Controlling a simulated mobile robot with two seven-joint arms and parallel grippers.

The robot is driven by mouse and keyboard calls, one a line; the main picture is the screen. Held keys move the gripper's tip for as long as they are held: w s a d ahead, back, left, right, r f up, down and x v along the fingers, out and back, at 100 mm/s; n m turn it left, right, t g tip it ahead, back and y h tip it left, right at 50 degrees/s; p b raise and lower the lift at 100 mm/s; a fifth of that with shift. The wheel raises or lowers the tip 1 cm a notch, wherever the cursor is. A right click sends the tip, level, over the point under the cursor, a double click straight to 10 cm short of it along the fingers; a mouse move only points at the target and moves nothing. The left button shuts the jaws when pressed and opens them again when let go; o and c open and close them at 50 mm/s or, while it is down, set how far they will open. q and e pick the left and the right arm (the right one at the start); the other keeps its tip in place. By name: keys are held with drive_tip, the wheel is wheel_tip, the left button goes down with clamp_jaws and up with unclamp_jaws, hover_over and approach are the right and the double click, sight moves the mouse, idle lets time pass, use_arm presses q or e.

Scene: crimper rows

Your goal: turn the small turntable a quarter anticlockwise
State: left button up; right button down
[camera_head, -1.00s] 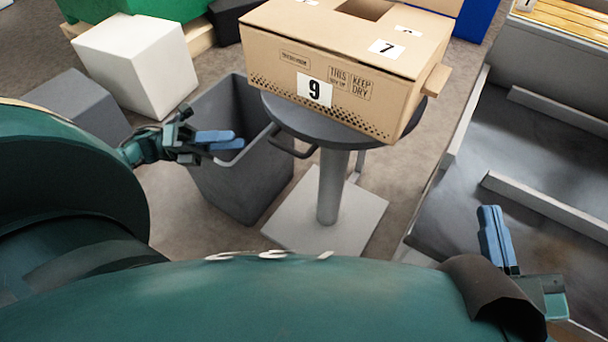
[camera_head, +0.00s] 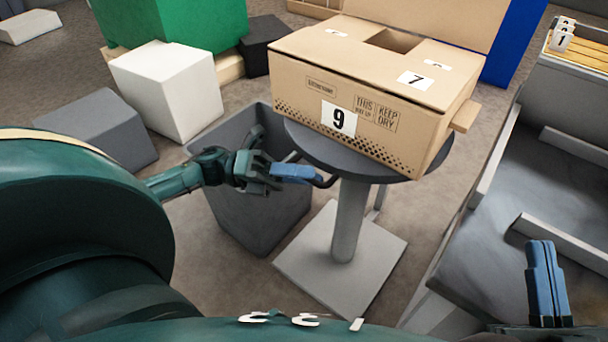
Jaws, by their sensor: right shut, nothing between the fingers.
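The small turntable (camera_head: 300,140) is a round dark grey top on a pale post with a square white foot. A dark bar handle (camera_head: 326,183) sticks out at its left edge. A cardboard box (camera_head: 290,88) marked 9 and 7 sits on the top and overhangs its front. My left gripper (camera_head: 312,173) is at the handle, its blue fingers overlapping it in the picture. I cannot tell whether they are closed on the handle. My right gripper (camera_head: 542,250) is shut and empty at the lower right, well away from the turntable.
A dark grey bin (camera_head: 245,210) stands beneath my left gripper, left of the post. A white block (camera_head: 165,90), a grey block (camera_head: 95,128) and a green block (camera_head: 190,25) lie behind at left. A grey metal bench (camera_head: 480,240) with raised edges fills the right side.

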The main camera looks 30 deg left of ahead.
use_arm(q)
drive_tip(key=shift+d, duration=0.2)
clamp_jaws()
idle(0.6)
